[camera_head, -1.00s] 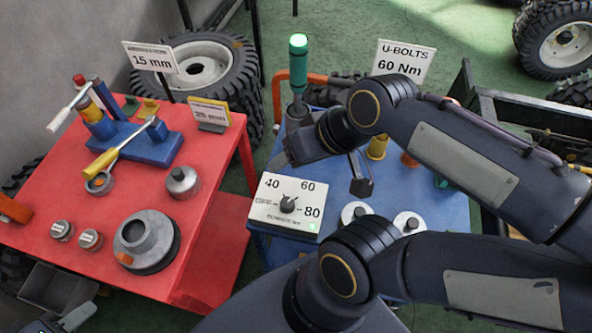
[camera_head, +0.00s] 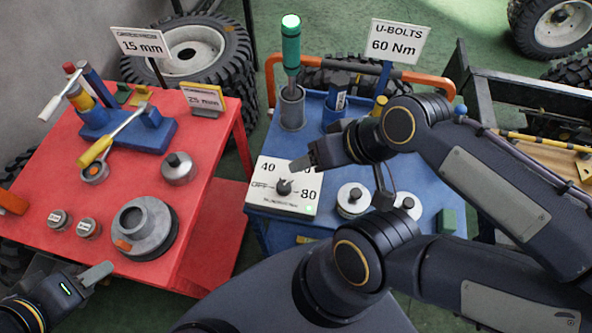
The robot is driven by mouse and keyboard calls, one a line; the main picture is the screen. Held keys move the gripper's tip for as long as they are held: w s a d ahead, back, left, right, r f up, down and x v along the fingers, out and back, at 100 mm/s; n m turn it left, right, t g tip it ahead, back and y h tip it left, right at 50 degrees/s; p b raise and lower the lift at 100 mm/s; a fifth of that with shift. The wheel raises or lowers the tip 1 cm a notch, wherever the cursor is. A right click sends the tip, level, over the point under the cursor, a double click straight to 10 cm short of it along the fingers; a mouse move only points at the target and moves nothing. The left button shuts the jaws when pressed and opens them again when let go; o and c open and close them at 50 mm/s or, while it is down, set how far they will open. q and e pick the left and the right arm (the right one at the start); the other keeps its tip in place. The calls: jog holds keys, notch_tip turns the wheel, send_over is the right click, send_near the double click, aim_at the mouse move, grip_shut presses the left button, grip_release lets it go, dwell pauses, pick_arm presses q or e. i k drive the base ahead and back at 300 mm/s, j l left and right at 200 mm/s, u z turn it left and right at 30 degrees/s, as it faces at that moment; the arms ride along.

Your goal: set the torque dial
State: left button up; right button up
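The torque dial panel (camera_head: 262,203) is a white plate on the blue table, marked OFF, 40 and 80. The 60 mark is mostly hidden by my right gripper. Its dark knob (camera_head: 284,187) is in the middle; I cannot tell exactly where it points. My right gripper (camera_head: 342,181) is open and empty, with one finger over the panel's upper right corner and the other to the right of the panel. My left gripper (camera_head: 93,285) is at the bottom left, in front of the red table; one finger shows clearly, the other does not. A sign (camera_head: 396,41) reads "U-BOLTS 60 Nm".
A green-topped tool (camera_head: 291,45) with a lit tip stands in a holder behind the panel. Two round metal pieces (camera_head: 353,201) sit right of it. The red table (camera_head: 213,165) at left carries a blue rack (camera_head: 127,137), a large ring part (camera_head: 141,229) and small cans.

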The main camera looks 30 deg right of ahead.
aim_at(284, 187)
jog(key=z, duration=0.95)
